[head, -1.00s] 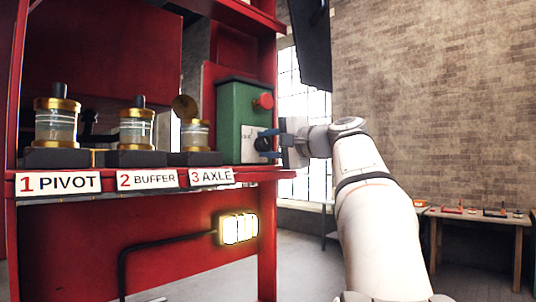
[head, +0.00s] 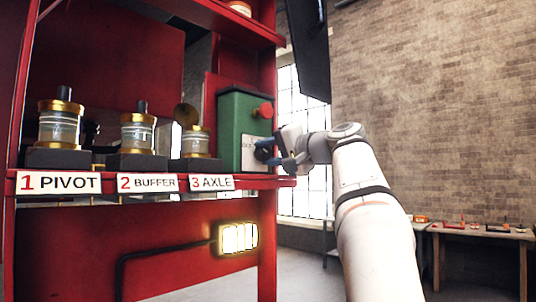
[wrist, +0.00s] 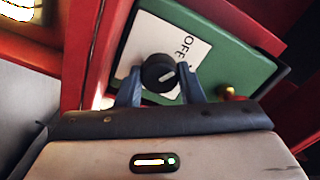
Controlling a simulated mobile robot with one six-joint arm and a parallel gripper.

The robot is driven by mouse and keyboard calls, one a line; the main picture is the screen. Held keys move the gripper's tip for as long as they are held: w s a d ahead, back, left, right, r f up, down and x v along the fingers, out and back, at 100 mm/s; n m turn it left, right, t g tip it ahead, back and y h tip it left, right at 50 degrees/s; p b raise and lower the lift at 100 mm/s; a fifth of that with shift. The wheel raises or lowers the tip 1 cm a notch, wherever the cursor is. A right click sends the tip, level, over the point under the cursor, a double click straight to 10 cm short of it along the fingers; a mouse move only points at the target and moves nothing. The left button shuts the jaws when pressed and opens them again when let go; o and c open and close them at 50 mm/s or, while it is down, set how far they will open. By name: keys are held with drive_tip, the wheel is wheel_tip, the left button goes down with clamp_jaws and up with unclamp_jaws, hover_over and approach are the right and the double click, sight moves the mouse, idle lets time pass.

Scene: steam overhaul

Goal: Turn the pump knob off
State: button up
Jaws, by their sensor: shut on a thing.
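The pump box is a green box (head: 240,115) with a red button (head: 265,110) on the right end of the red shelf. Its black round knob (wrist: 158,72) sits on a white plate (wrist: 150,38) with the word OFF beside it in the wrist view. A short white mark on the knob slants up to the right there. My gripper (wrist: 160,86) has its two blue fingers on either side of the knob, shut on it. In the head view my gripper (head: 272,153) reaches the box from the right and partly hides the knob.
Glass and brass oilers (head: 58,130) stand in a row on the shelf above labels 1 PIVOT, 2 BUFFER and 3 AXLE. A lit lamp (head: 238,238) is below the shelf. A dark panel (head: 308,45) hangs above my arm. A table (head: 480,232) stands far right.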

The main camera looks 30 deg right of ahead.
drive_tip(key=shift+f, duration=0.1)
drive_tip(key=o, duration=1)
drive_tip(key=b+v, duration=0.1)
drive_tip(key=v, duration=0.6)
drive_tip(key=shift+s+d, duration=0.15)
drive_tip(key=shift+s, duration=0.2)
